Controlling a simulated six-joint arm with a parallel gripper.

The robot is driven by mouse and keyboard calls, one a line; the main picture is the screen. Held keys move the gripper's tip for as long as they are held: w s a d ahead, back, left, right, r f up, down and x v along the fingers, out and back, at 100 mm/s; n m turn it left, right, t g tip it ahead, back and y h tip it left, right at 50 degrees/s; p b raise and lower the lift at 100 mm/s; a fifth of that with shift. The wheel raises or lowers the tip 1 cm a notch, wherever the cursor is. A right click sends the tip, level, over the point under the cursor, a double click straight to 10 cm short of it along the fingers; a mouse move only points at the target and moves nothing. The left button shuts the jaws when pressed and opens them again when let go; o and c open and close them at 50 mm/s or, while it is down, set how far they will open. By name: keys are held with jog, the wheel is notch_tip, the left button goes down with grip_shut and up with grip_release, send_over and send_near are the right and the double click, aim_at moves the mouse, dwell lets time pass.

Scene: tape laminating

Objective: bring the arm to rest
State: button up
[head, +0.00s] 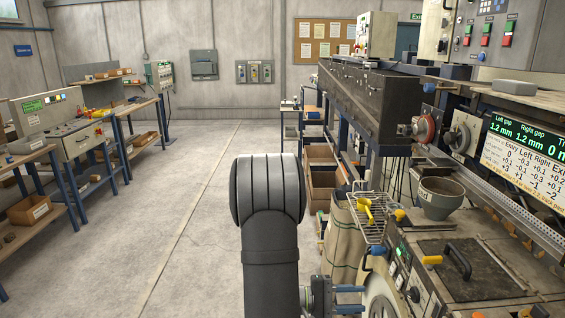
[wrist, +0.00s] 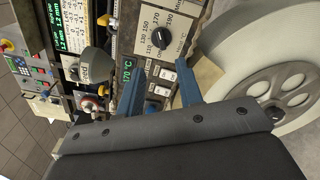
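My dark arm rises at the bottom middle of the head view, with its rounded joint upright. My gripper (head: 360,298) shows low in the head view, pointing right, beside the front of the machine. In the wrist view its two blue fingers (wrist: 160,72) stand apart with nothing held between them. Behind the fingers is a control panel (wrist: 160,92) with switches and a 170 °C display. I cannot tell the exact distance from the fingertips to the panel.
A large pale reel (wrist: 275,85) fills the right of the wrist view and shows partly in the head view (head: 381,300). The machine bench (head: 475,265) with a grey hopper (head: 440,195) and yellow scoop (head: 368,208) lies right. Open floor (head: 190,220) lies left, before workbenches (head: 75,150).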

aim_at(409, 295)
jog(key=d, duration=1.2)
jog(key=shift+d, duration=0.3)
jog(key=n, duration=0.3)
jog(key=shift+w+r+n, duration=0.1)
jog(key=shift+r+n, duration=0.05)
jog(key=shift+n, duration=0.15)
jog(key=n, duration=0.4)
jog(key=shift+w+r, duration=0.1)
jog(key=shift+w, duration=0.05)
jog(key=shift+a, duration=0.6)
jog(key=o, duration=1.5)
jog(key=shift+a, duration=0.1)
jog(key=s+a+r+n, duration=0.2)
jog(key=s+a, duration=0.6)
jog(key=s, duration=0.1)
jog(key=s+a+r+n, duration=0.2)
jog(key=s+a, duration=0.6)
jog(key=s, duration=0.1)
jog(key=shift+w+d+f, duration=0.1)
jog(key=shift+w+d, duration=0.05)
jog(key=shift+d, duration=2.35)
jog(key=shift+w+d+f, duration=0.1)
jog(key=shift+d, duration=2.35)
